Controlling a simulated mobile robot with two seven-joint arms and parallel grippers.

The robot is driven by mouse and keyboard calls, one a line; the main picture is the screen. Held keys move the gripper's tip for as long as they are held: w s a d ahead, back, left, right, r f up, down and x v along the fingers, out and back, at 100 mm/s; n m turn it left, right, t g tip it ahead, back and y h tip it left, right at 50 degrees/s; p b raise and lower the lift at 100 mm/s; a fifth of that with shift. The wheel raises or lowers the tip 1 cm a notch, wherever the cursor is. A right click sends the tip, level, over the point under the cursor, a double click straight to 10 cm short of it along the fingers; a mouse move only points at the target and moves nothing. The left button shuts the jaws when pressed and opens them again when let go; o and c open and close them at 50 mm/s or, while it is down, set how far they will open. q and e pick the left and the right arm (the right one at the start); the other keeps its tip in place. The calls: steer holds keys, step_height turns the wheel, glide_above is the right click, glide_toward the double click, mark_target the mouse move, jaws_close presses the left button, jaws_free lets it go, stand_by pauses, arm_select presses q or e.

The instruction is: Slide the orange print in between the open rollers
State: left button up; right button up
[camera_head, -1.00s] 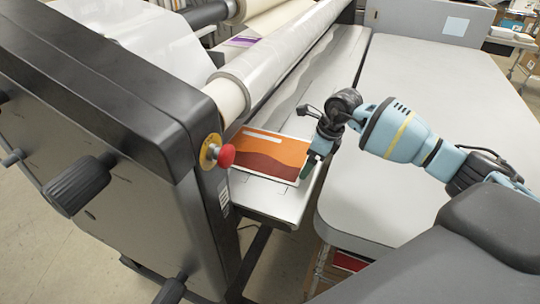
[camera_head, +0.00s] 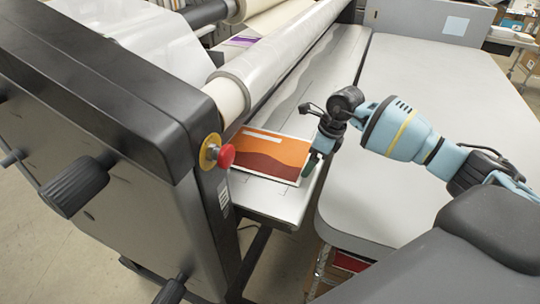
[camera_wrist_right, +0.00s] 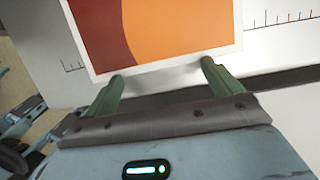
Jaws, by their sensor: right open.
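The orange print (camera_head: 272,155), with a dark red lower part and a white border, lies flat on the laminator's feed table (camera_head: 268,196), beside the large roller (camera_head: 268,72). Its far edge lies close to the roller; whether it is between the rollers is hidden. My right gripper (camera_head: 309,170) is at the print's right edge. In the right wrist view the print (camera_wrist_right: 160,30) lies just beyond the two green fingertips (camera_wrist_right: 163,68), which stand apart with nothing between them. My left gripper is not in view.
A red stop button (camera_head: 226,156) on a yellow ring sticks out from the black side housing (camera_head: 110,90), left of the print. A grey table (camera_head: 430,100) stands right of the feed table, with a narrow gap between them.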

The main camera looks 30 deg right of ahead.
mark_target(296, 160)
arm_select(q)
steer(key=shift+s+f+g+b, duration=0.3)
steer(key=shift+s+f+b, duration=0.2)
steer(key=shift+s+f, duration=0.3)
arm_select(e)
steer(key=shift+w+a+f, duration=0.1)
steer(key=shift+w+a, duration=1.2)
steer(key=shift+w, duration=0.15)
stand_by(0.3)
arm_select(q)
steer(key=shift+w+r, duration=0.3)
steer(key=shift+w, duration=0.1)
arm_select(e)
steer(key=shift+s+d, duration=0.45)
stand_by(0.4)
steer(key=shift+r, duration=0.2)
steer(key=shift+p+v, duration=1.45)
steer(key=shift+v, duration=1.7)
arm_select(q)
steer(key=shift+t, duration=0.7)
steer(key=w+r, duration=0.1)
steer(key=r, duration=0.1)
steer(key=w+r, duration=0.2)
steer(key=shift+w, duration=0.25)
arm_select(e)
steer(key=shift+f, duration=0.1)
